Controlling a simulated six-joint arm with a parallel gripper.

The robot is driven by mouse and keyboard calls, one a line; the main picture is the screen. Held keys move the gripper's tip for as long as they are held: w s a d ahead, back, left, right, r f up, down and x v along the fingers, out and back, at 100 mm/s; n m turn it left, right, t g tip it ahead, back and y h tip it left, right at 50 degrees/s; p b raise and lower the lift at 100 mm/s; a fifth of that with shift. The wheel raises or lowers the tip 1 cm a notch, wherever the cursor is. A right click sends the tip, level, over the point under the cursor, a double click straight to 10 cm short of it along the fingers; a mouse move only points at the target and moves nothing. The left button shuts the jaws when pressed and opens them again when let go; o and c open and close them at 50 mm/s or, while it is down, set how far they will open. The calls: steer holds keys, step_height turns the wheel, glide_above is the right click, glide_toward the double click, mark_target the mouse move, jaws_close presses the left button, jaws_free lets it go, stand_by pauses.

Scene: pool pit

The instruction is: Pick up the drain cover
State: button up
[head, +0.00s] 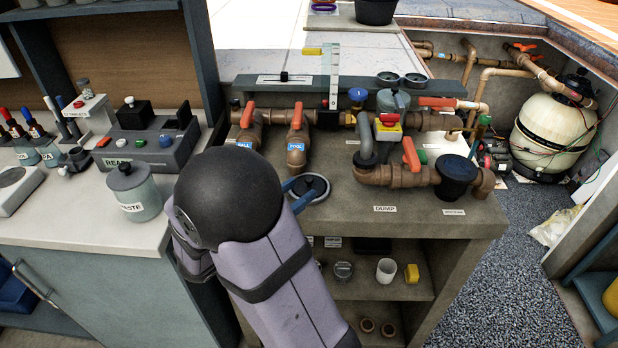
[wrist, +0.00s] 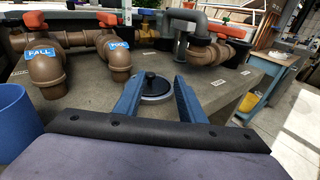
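A round grey disc with a black knob, which looks like the drain cover (head: 314,186), lies on the bench top near its front left. In the wrist view the drain cover (wrist: 153,88) sits between the blue fingers of my gripper (wrist: 159,92). The fingers are apart, one on each side of it, with their tips low by the bench. I cannot tell whether either finger touches its rim. In the head view my gripper (head: 302,192) is partly hidden behind my dark round wrist joint.
Brown pipes with orange valve handles (head: 297,120) stand just behind the cover. A dark strainer pot (head: 457,177) is to the right. A jar (head: 134,190) stands on the left counter. A blue container (wrist: 14,112) is at left in the wrist view. Bench top (head: 400,228) right of the cover is clear.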

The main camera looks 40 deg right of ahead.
mark_target(308, 179)
steer(key=shift+w+a+f+n, duration=0.1)
steer(key=shift+w+f+n, duration=0.2)
steer(key=shift+w+n, duration=0.35)
steer(key=shift+w+d+f+p, duration=0.2)
steer(key=shift+w+d, duration=0.05)
steer(key=shift+d, duration=0.95)
steer(key=shift+w+d+f+p, duration=0.15)
steer(key=shift+w+d+p, duration=0.15)
steer(key=shift+d, duration=0.85)
steer(key=shift+w+d+f+p, duration=0.15)
steer(key=shift+w+d+f, duration=0.1)
steer(key=shift+d, duration=0.95)
steer(key=shift+t, duration=0.3)
jaws_close()
